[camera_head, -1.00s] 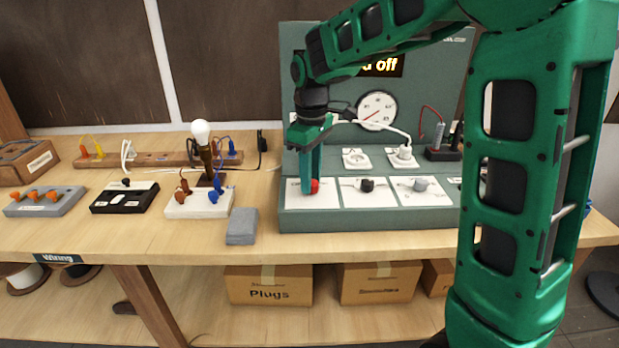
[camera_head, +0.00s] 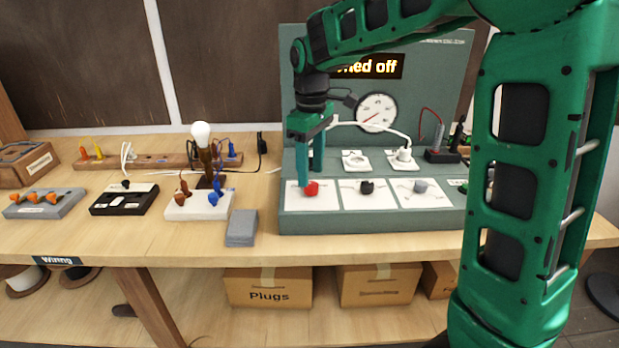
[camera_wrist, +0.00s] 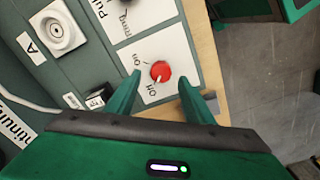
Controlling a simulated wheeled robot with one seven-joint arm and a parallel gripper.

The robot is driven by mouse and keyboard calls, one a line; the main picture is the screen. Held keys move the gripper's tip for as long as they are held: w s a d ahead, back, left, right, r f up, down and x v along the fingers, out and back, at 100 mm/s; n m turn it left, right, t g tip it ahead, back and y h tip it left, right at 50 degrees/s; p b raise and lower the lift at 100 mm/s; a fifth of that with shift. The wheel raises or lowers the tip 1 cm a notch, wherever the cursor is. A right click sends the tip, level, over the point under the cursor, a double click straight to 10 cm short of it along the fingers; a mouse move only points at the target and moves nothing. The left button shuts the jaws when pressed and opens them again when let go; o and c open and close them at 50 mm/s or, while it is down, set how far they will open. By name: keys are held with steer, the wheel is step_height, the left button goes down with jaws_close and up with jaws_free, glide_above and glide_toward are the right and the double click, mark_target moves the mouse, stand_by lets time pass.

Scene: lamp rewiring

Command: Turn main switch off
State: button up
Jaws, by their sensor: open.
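The main switch is a red round knob (camera_head: 311,188) on a white plate at the left front of the grey-green panel. In the wrist view the red knob (camera_wrist: 161,70) has a white pointer aimed at the "Off" label, away from "On". My gripper (camera_head: 310,176) is open and empty over the knob's plate. In the wrist view its two fingers (camera_wrist: 160,79) are spread, one on each side of the knob. No grip on the knob shows. The panel's display (camera_head: 372,67) is partly covered by my arm; its visible text ends in "ned off".
A black knob (camera_head: 367,187) and a grey knob (camera_head: 420,186) sit to the right on the panel. White sockets (camera_head: 355,161) and a round gauge (camera_head: 376,112) are behind. A grey block (camera_head: 242,227) and a lamp base (camera_head: 199,205) stand to the left.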

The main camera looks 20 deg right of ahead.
mark_target(311, 183)
step_height(311, 183, up, 8)
steer(key=shift+f, duration=0.15)
stand_by(0.5)
steer(key=s+d+f+m, duration=0.3)
steer(key=s+d+m, duration=0.1)
steer(key=s+d, duration=0.35)
steer(key=s+d+f+m, duration=0.2)
steer(key=s+d+m, duration=0.3)
steer(key=s, duration=0.4)
steer(key=s+d+f+m, duration=0.2)
steer(key=s+f, duration=0.2)
steer(key=s, duration=0.3)
steer(key=s+d+f+m, duration=0.2)
steer(key=s+f+m, duration=0.1)
steer(key=s, duration=0.5)
steer(key=shift+d+f+m, duration=0.3)
steer(key=shift+d+f, duration=0.1)
steer(key=shift+f, duration=0.15)
steer(key=shift+s, duration=0.15)
steer(key=c, duration=0.4)
